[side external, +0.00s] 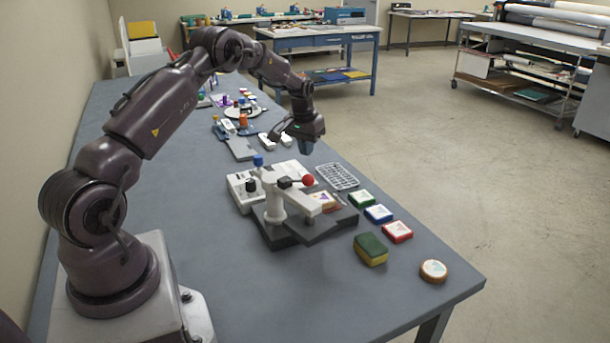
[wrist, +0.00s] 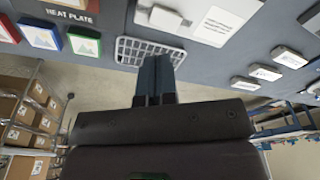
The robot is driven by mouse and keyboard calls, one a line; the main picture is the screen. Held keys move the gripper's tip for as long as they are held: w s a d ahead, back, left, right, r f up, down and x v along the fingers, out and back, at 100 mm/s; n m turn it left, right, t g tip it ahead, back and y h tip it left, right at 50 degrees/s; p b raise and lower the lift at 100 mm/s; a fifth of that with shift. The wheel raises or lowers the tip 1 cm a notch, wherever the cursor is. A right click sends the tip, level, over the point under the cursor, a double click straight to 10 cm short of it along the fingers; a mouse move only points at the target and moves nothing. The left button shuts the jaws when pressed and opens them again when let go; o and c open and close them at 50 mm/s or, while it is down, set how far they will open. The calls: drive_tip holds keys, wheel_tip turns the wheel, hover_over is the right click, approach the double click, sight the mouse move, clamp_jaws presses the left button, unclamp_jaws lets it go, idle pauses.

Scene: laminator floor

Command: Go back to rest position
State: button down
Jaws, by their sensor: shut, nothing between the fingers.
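My gripper (side external: 306,146) hangs fingers-down above the table, just behind the press with the red ball knob (side external: 308,181) in the side view. Its fingers are together with nothing between them. The wrist view shows the closed dark fingers (wrist: 155,75) in front of a grey wire grid tray (wrist: 133,50). The same grid tray (side external: 337,176) lies on the table beside the press in the side view. The gripper appears apart from everything on the table.
Green (side external: 361,199), blue (side external: 379,213) and red (side external: 397,231) pads line the table's right edge, with a sponge (side external: 370,249) and a round item (side external: 433,271) nearer. Small white blocks (side external: 268,140) and a turntable (side external: 243,112) stand farther back. The table's left side (side external: 150,190) is clear.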

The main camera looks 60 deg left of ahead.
drive_tip(key=s, duration=0.1)
drive_tip(key=s+d+f, duration=0.1)
drive_tip(key=s+d+g, duration=0.1)
drive_tip(key=shift+f+h, duration=0.3)
drive_tip(key=s+d+r+m, duration=0.1)
drive_tip(key=s+d+r, duration=0.4)
drive_tip(key=d+r, duration=0.35)
drive_tip(key=s+d+r+m, duration=0.1)
drive_tip(key=s+d+r, duration=0.4)
drive_tip(key=d+r, duration=0.4)
drive_tip(key=s+d+r+m+t, duration=0.2)
drive_tip(key=s+d+r, duration=0.1)
drive_tip(key=s+d, duration=0.3)
drive_tip(key=s+d+r+m+t, duration=0.2)
drive_tip(key=s+d+r+t, duration=0.1)
drive_tip(key=s+d, duration=0.3)
drive_tip(key=shift+s+d+r, duration=0.35)
drive_tip(key=shift+s+r, duration=0.25)
drive_tip(key=shift+s, duration=0.3)
